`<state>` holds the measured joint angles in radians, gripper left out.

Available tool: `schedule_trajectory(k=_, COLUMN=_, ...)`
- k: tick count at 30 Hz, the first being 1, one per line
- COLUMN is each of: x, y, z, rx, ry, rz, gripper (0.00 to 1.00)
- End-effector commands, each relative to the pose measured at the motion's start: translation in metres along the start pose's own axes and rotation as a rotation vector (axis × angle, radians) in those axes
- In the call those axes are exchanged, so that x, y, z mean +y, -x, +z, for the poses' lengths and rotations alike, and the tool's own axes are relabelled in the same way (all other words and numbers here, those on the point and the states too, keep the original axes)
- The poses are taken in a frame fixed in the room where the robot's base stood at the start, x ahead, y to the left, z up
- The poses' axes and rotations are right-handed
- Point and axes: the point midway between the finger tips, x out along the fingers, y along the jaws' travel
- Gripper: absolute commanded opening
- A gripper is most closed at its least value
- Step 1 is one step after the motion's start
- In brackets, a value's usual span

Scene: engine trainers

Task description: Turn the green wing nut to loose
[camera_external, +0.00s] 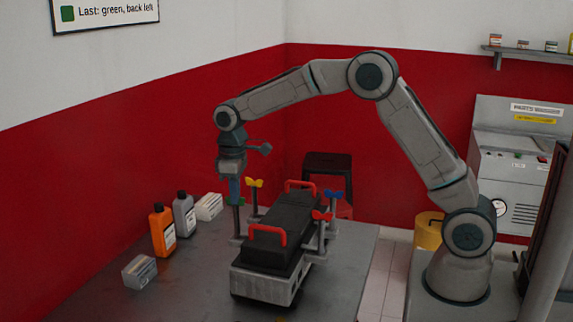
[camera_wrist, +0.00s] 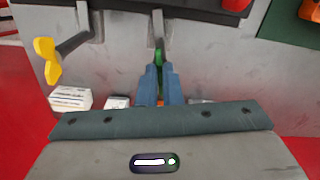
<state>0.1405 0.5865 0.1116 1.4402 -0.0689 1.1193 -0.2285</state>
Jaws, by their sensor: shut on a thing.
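The green wing nut (camera_external: 239,202) sits on a post at the left side of the black-topped engine trainer (camera_external: 270,238). My gripper (camera_external: 235,196) reaches down onto it from above. In the wrist view my two blue fingers (camera_wrist: 158,84) are closed together around the green nut (camera_wrist: 158,57), and only a small part of it shows between and beyond them. The angle of its wings is mostly hidden by the fingers.
A yellow wing nut (camera_external: 254,183) stands just behind my gripper, with blue (camera_external: 333,195) and red (camera_external: 321,215) ones at the trainer's right. Red handles (camera_external: 268,234) rise from the trainer. An orange bottle (camera_external: 162,230), a grey bottle (camera_external: 184,214) and boxes stand left on the bench.

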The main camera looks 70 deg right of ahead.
Motion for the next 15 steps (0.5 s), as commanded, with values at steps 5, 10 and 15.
schedule_trajectory(k=5, x=0.0004, y=0.0011, z=-0.0001, rx=0.001, ry=0.162, rz=0.000, gripper=0.00)
schedule_trajectory(k=10, x=0.0002, y=0.0012, z=-0.0002, rx=0.001, ry=0.325, rz=0.000, gripper=0.00)
schedule_trajectory(k=15, x=0.0005, y=0.0015, z=-0.0002, rx=0.002, ry=0.487, rz=0.000, gripper=0.00)
